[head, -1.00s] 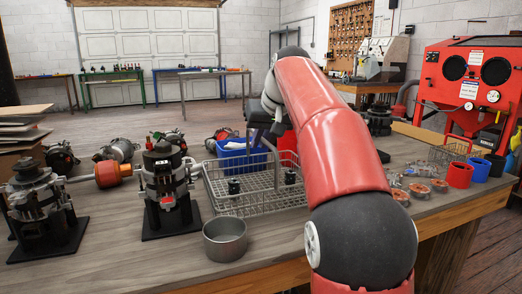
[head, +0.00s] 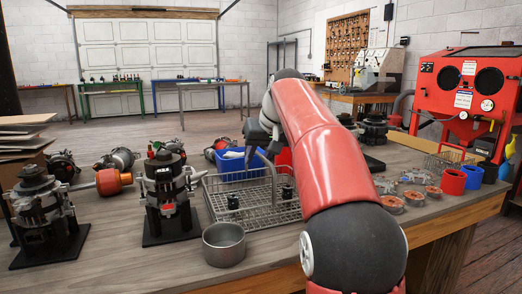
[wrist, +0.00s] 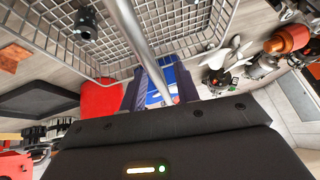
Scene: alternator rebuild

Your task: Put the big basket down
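The big basket (head: 244,219) is a grey wire-mesh basket on the wooden bench, left of my arm. It looks level and seems to rest on the bench top. Two small black parts (head: 233,202) stand inside it. In the wrist view the mesh (wrist: 185,22) fills the top, and the basket's bar handle (wrist: 143,45) runs down between my fingers. My gripper (head: 260,145) is above the basket at its handle. In the wrist view my gripper (wrist: 161,88) shows its fingers apart, with a gap wider than the bar. My arm hides the basket's right side.
A metal pot (head: 224,245) stands close in front of the basket. An alternator on a stand (head: 167,190) is just left of it, and a blue bin (head: 232,168) is behind it. Copper-coloured parts and cups (head: 452,182) lie to the right. Some bench surface in front is clear.

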